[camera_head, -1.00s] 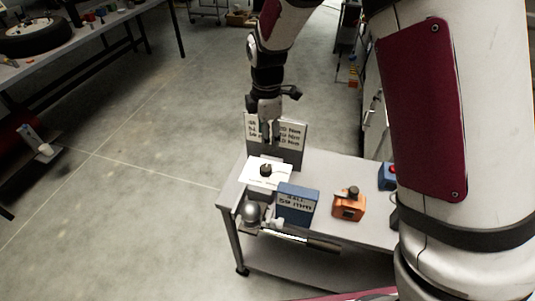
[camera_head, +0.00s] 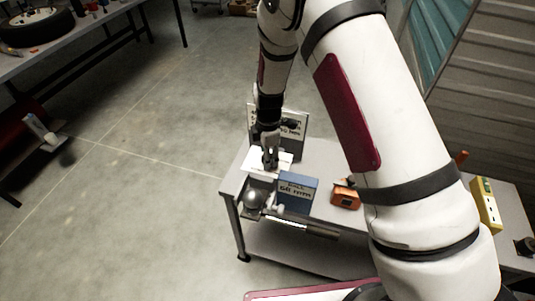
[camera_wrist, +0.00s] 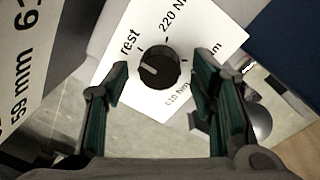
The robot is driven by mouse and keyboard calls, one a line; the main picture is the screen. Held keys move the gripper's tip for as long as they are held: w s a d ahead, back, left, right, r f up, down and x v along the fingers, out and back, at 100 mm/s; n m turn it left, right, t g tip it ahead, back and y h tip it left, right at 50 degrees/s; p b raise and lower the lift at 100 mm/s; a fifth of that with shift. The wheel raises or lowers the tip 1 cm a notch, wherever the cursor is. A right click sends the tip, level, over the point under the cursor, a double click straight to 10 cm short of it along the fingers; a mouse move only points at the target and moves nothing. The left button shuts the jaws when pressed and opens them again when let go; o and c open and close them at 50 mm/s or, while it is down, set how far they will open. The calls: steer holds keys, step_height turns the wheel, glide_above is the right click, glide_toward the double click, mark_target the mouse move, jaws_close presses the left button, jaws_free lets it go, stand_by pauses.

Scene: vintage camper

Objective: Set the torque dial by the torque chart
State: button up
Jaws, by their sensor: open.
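The torque dial is a black knob (camera_wrist: 160,67) with a pale pointer line, on a white plate (camera_wrist: 205,22) marked "rest", "220 Nm" and other partly hidden values. The line lies on the knob's left side, nearer "rest" than "220 Nm". My gripper (camera_wrist: 161,64) is open, its fingers on either side of the knob with visible gaps. In the head view my gripper (camera_head: 270,160) is over the white plate and hides the knob. The torque chart (camera_head: 295,128) stands behind, partly covered by my arm; a chart edge (camera_wrist: 35,60) shows "59 mm" in the wrist view.
A blue box (camera_head: 297,192) with a ball-size label, its number unclear, stands right of the plate. A grey ball (camera_head: 253,200) and a dark-handled bar (camera_head: 310,228) are in front. An orange device (camera_head: 345,194) stands further right on the bench.

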steer(key=c, duration=1.2)
steer(key=shift+o, duration=0.3)
